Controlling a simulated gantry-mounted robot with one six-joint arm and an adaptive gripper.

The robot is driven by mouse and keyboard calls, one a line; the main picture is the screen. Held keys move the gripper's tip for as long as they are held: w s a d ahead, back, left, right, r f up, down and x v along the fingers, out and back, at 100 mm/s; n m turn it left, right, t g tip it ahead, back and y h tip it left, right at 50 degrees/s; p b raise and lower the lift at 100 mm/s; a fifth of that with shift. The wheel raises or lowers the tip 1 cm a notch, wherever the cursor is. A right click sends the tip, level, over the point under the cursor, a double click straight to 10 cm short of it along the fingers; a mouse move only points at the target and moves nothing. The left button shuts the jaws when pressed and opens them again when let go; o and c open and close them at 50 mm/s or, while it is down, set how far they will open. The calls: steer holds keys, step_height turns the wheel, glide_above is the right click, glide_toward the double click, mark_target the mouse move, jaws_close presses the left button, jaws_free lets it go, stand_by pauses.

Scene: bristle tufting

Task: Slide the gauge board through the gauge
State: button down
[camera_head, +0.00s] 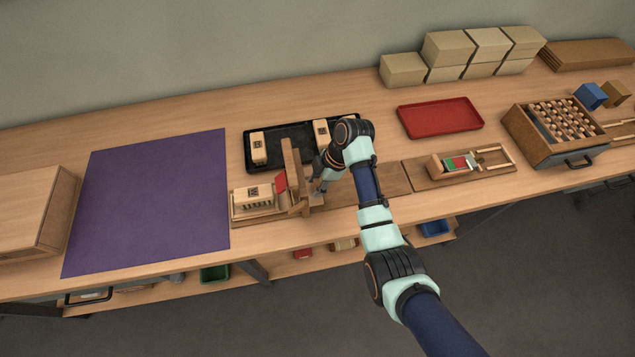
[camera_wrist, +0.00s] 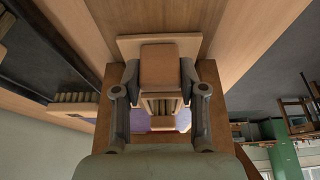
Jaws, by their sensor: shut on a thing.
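The gauge (camera_head: 293,170) is a wooden frame with upright boards at the middle of the bench. Left of it, a brush block with pale bristles (camera_head: 253,196) lies on a low wooden board (camera_head: 262,216), which I take for the gauge board. A red piece (camera_head: 281,182) shows beside the gauge. My gripper (camera_head: 318,184) is at the gauge's right side, partly hidden by my wrist. In the wrist view my gripper (camera_wrist: 160,85) is shut on a brown block (camera_wrist: 170,68), seemingly a handle of the board. A slatted opening lies just behind it. I cannot tell how the board and gauge touch.
A black tray (camera_head: 287,167) with two brush blocks stands behind the gauge. A purple mat (camera_head: 150,200) lies left. A red tray (camera_head: 440,117), a clamp board (camera_head: 462,180) and a crate of brushes (camera_head: 545,150) are to the right.

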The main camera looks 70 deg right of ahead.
steer(key=c, duration=0.6)
jaws_free()
steer(key=shift+c, duration=0.2)
steer(key=shift+r, duration=0.1)
steer(key=v, duration=0.7)
steer(key=shift+s+d+r, duration=0.1)
steer(key=shift+s+r, duration=0.1)
